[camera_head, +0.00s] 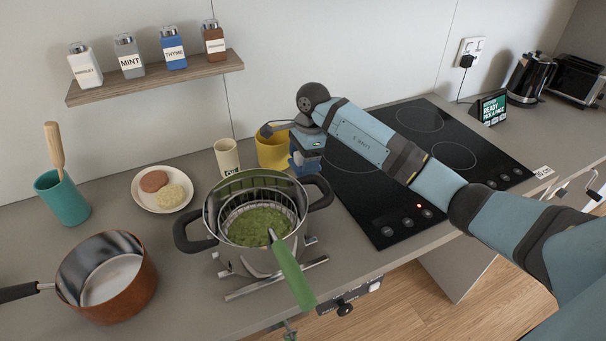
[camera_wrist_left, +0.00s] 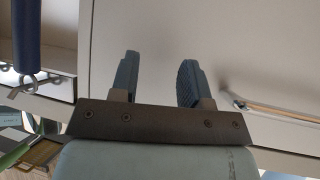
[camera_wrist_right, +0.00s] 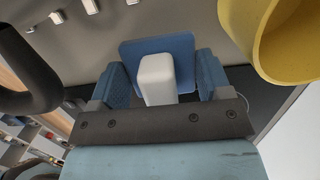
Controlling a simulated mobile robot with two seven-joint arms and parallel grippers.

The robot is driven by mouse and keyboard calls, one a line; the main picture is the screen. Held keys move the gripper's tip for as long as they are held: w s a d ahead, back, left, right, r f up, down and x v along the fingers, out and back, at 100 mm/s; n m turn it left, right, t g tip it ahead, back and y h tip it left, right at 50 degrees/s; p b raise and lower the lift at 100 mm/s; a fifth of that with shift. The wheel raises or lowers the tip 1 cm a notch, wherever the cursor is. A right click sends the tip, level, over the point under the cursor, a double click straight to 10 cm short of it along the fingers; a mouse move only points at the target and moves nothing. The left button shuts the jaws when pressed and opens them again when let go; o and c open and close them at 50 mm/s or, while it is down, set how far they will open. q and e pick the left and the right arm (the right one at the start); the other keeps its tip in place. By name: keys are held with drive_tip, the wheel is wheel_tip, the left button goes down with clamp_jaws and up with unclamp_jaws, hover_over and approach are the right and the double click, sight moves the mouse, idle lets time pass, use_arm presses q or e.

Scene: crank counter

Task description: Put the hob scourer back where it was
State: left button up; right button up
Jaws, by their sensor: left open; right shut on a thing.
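My right gripper (camera_wrist_right: 162,80) is shut on the hob scourer, a flat blue pad (camera_wrist_right: 180,47) with a white block handle (camera_wrist_right: 157,78) between the fingers. In the head view the right gripper (camera_head: 304,155) is between the pot and the black hob (camera_head: 385,190), beside the yellow mug (camera_head: 270,152); the wrist and fingers mostly hide the scourer there. I cannot tell whether the pad touches anything. My left gripper (camera_wrist_left: 158,72) is open and empty in its wrist view, near pale cabinet fronts; it is outside the head view.
A steel pot (camera_head: 255,255) with black handles, a basket and a green-handled utensil (camera_head: 290,275) stands close left of the gripper. A cream cup (camera_head: 227,157), plate (camera_head: 150,201), copper pan (camera_head: 125,290) and teal pot (camera_head: 62,198) are further left.

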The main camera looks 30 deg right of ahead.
wheel_tip(320, 180, down, 6)
drive_tip(key=shift+r, duration=0.2)
drive_tip(key=shift+f, duration=0.15)
drive_tip(key=shift+f, duration=0.1)
drive_tip(key=o, duration=1)
drive_tip(key=shift+c, duration=0.2)
